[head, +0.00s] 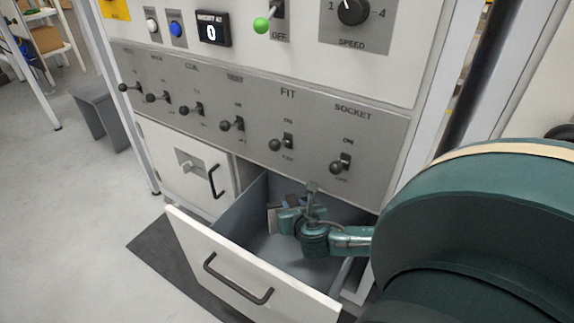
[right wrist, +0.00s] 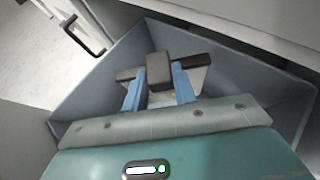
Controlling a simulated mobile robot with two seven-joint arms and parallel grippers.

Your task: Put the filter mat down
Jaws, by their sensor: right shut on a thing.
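My right gripper (head: 291,208) reaches down into the open drawer (head: 250,257). It is shut on the filter mat, a small flat piece with a pale face and dark edges, partly hidden by the fingers. The mat (right wrist: 200,78) shows between and beyond the blue fingers in the right wrist view, where the gripper (right wrist: 158,92) points into the drawer. I cannot tell whether the mat touches the drawer floor. My left gripper is not in view.
The drawer's front panel (head: 235,275) with its dark handle stands pulled out. A closed cabinet door (head: 180,160) is left of it. The switch panel (head: 255,110) with several levers is above the drawer. The drawer floor around the gripper looks clear.

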